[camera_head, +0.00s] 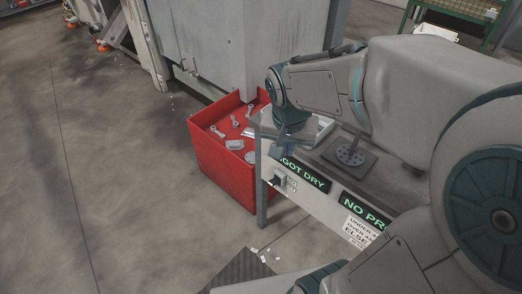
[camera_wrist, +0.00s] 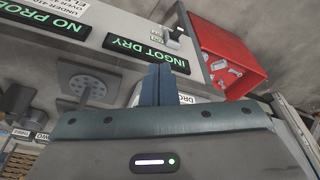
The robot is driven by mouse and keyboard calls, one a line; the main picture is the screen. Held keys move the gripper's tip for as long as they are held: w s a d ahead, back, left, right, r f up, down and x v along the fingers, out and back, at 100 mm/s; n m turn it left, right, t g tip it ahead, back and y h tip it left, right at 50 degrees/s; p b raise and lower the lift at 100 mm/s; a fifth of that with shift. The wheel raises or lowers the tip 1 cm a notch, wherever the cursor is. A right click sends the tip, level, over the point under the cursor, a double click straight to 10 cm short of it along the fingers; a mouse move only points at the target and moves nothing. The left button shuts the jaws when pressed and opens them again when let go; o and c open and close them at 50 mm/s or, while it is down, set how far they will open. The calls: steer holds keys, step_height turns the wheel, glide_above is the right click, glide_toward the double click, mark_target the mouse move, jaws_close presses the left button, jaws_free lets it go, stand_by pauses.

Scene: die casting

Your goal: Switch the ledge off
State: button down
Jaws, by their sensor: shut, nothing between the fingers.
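The ledge (camera_head: 320,208) is a grey metal stand with a pale front panel at the centre right of the head view. Its panel also shows upside down in the wrist view (camera_wrist: 128,22). A small dark switch (camera_head: 279,179) sits near the panel's left end; it shows in the wrist view (camera_wrist: 173,34) beyond my fingers. I cannot tell its position. A green-lit display (camera_head: 304,174) beside it reads "INGOT DRY" in the wrist view (camera_wrist: 146,53). My gripper (camera_head: 277,151) points down near the ledge's left corner. In the wrist view its fingers (camera_wrist: 158,70) are together and empty, apart from the switch.
A red bin (camera_head: 222,170) with several metal parts stands left of the ledge. A second display (camera_head: 366,212) and a printed notice (camera_head: 358,231) are further right. A round perforated disc on a rod (camera_head: 350,154) stands on the ledge top. Open floor lies left.

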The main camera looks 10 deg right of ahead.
steer(key=w+a+f+m+h+b, duration=0.1)
steer(key=w+f+m+b, duration=0.4)
steer(key=w+f, duration=0.6)
step_height(320, 180, down, 3)
steer(key=shift+a+f+m+h+b, duration=0.15)
steer(key=shift+a+m+h+b, duration=0.35)
steer(key=shift+b, duration=0.75)
steer(key=shift+d+f, duration=0.1)
steer(key=b, duration=0.2)
glide_above(274, 180)
step_height(274, 180, down, 10)
steer(key=shift+d+r, duration=0.1)
steer(key=shift+s+a+f+b, duration=0.2)
steer(key=shift+a+f, duration=0.1)
steer(key=shift+f, duration=0.2)
steer(key=shift+s+a+f+b, duration=0.15)
steer(key=shift+a+f+b, duration=0.1)
steer(key=shift+f, duration=0.25)
steer(key=shift+s+a+f, duration=0.15)
steer(key=shift+a+f, duration=0.05)
steer(key=shift+f, duration=0.35)
